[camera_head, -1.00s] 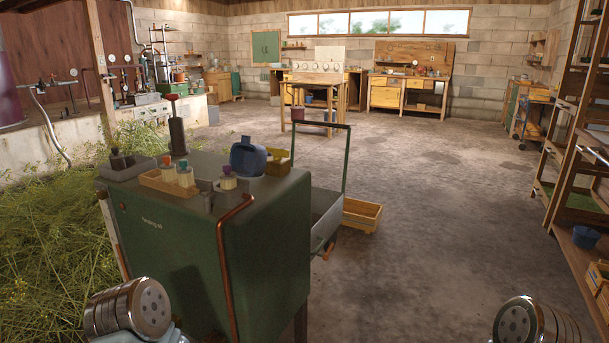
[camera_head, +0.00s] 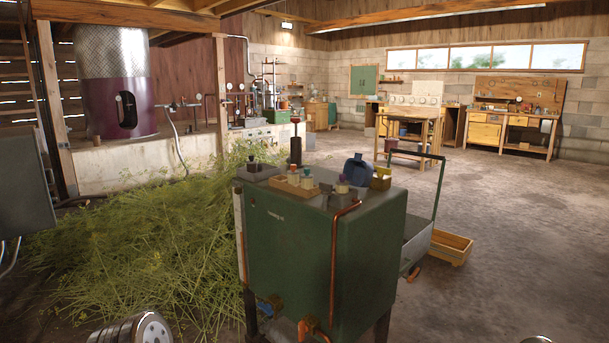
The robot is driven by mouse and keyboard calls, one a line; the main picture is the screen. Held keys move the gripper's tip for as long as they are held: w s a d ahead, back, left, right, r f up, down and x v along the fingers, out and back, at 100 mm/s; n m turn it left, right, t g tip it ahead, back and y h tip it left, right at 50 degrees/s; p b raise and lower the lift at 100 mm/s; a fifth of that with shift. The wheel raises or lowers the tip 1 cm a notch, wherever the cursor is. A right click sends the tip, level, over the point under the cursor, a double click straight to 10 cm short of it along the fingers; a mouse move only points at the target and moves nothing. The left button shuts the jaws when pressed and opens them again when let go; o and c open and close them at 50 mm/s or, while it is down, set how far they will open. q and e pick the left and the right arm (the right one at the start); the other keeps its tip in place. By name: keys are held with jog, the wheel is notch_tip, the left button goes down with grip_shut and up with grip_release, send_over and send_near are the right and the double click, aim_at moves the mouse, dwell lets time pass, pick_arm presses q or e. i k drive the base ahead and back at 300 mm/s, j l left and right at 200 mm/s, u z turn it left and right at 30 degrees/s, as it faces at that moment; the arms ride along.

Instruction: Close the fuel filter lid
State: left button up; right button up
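I cannot make out a fuel filter lid for certain. A green tank (camera_head: 295,250) with small light lettering stands ahead of me on legs. Only round metal parts of my arms show at the bottom edge; neither gripper shows.
Cut herbs (camera_head: 150,245) cover the floor left of the tank. A grey cabinet (camera_head: 18,165) stands at the left edge. A cart (camera_head: 416,245) and a wooden crate (camera_head: 450,247) are right of the tank. The concrete floor (camera_head: 520,240) at the right is open.

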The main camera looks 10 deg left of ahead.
aim_at(359, 173)
jog(key=l+u, duration=0.1)
jog(key=u, duration=0.35)
jog(key=i+l+u, duration=0.1)
jog(key=u, duration=0.3)
jog(key=l+u, duration=0.15)
jog(key=u, duration=0.3)
jog(key=l+u, duration=0.15)
jog(key=u, duration=0.3)
jog(key=l+u, duration=0.15)
jog(key=u, duration=0.25)
jog(key=i, duration=0.05)
